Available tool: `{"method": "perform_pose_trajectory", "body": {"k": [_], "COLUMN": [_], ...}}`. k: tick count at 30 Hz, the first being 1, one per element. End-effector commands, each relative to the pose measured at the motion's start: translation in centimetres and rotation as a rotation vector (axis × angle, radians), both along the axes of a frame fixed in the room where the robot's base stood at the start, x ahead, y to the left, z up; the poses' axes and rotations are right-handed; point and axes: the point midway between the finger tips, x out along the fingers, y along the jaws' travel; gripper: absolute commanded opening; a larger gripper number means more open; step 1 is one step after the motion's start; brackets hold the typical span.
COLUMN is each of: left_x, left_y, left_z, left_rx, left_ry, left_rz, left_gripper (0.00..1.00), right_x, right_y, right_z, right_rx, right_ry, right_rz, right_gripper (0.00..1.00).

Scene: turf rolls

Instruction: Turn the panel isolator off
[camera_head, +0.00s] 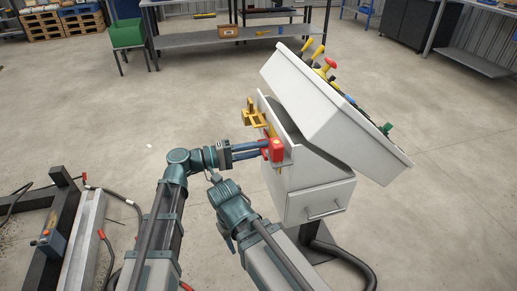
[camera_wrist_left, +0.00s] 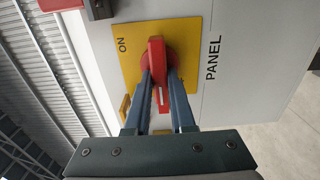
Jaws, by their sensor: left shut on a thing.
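The panel isolator is a red rotary handle (camera_wrist_left: 157,62) on a yellow plate (camera_wrist_left: 190,35) in the left wrist view. ON is printed at the plate's left side and PANEL on the grey face to its right. The handle lies upright in that picture, its white mark toward the bottom, not toward ON. My left gripper (camera_wrist_left: 160,82) is shut on the handle, one finger on each side. In the head view, my left gripper (camera_head: 266,150) reaches the red part (camera_head: 276,150) on the cabinet's left side. My right arm is folded below; its fingers cannot be made out.
The grey control cabinet (camera_head: 318,200) has a sloped console (camera_head: 325,105) with several levers and buttons on top. A yellow fitting (camera_head: 253,115) sticks out beyond the red part. A dark metal frame (camera_head: 55,235) with hoses lies at the left. Open floor surrounds the cabinet.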

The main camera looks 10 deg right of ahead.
Motion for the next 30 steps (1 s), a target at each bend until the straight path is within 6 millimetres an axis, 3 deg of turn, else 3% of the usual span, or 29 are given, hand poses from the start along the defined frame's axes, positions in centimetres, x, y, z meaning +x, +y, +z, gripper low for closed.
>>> {"method": "perform_pose_trajectory", "body": {"k": [11, 12, 16, 26, 30], "left_x": [0.0, 0.0, 0.0, 0.0, 0.0], "left_y": [0.0, 0.0, 0.0, 0.2, 1.8], "left_z": [-0.1, -0.1, 0.0, 0.0, 0.0], "left_rx": [0.002, 0.002, 0.001, 0.0, 0.0], "left_ry": [0.005, 0.005, 0.004, 0.003, 0.003], "left_rz": [0.001, 0.001, 0.001, 0.001, 0.004], "left_gripper": [0.0, 0.28, 0.51, 0.53, 0.53], "right_x": [0.0, 0.0, 0.0, 0.0, 0.0], "right_y": [0.0, 0.0, 0.0, 0.0, 0.0], "right_z": [0.0, 0.0, 0.0, 0.0, 0.0], "right_rx": [0.0, 0.0, 0.0, 0.0, 0.0], "right_ry": [0.0, 0.0, 0.0, 0.0, 0.0], "right_rz": [0.0, 0.0, 0.0, 0.0, 0.0], "right_gripper": [0.5, 0.5, 0.5, 0.5, 0.5]}}
